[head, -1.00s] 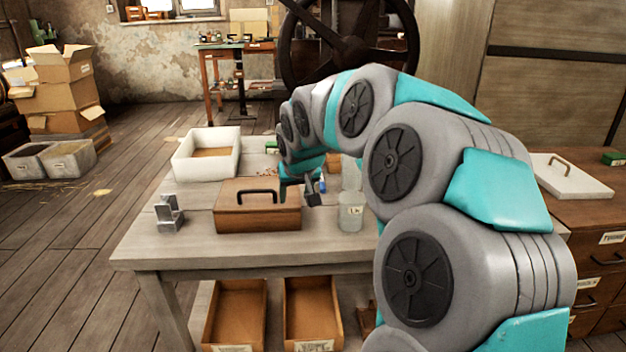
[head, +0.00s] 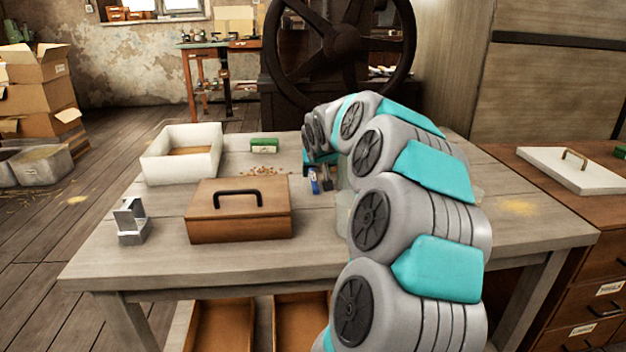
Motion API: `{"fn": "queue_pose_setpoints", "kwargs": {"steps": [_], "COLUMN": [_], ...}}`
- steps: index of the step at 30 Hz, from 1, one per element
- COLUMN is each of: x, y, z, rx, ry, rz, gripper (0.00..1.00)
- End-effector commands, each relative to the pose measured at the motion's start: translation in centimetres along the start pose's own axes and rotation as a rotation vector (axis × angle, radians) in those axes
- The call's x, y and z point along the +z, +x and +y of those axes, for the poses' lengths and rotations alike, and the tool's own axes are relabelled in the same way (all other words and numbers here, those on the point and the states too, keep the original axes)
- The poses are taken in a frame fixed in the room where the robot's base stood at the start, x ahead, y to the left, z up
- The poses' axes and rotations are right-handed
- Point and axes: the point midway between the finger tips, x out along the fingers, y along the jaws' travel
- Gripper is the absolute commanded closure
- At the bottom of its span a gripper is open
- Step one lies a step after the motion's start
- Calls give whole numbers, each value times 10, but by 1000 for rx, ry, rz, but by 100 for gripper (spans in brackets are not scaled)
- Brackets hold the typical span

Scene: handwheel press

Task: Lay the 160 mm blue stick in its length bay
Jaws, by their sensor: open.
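My gripper (head: 320,182) is low over the table, right of the brown wooden box, pointing down with its jaws open. A small blue piece (head: 313,180) shows right beside the fingers. I cannot tell whether it is the 160 mm blue stick or whether the fingers touch it. My arm hides the area behind and to the right of the gripper. The length bays cannot be made out in this view; the brown wooden box (head: 240,222) has a closed lid with a dark handle.
The worktable (head: 150,262) also carries a white open tray (head: 154,168), a grey metal block (head: 131,222), a green box (head: 264,145) and scattered brown bits (head: 262,171). A translucent container (head: 343,213) stands partly behind my arm.

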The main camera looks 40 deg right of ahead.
Motion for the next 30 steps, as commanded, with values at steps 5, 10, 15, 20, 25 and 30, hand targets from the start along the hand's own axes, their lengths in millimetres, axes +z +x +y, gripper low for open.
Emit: {"fn": "queue_pose_setpoints", "kwargs": {"steps": [5, 10, 15, 20, 25, 30], "x": [0, -1, -1, 0, 0, 0], "y": [25, 37, 36, 36, 36, 36], "z": [-3, -2, -2, -2, -2, -2], "rx": [-1, -1, -1, -1, -1, -1], "ry": [0, 1, 1, 1, 1, 1], "rz": [0, 2, 2, 2, 2, 2], "gripper": [43, 43, 43, 60, 80, 99]}}
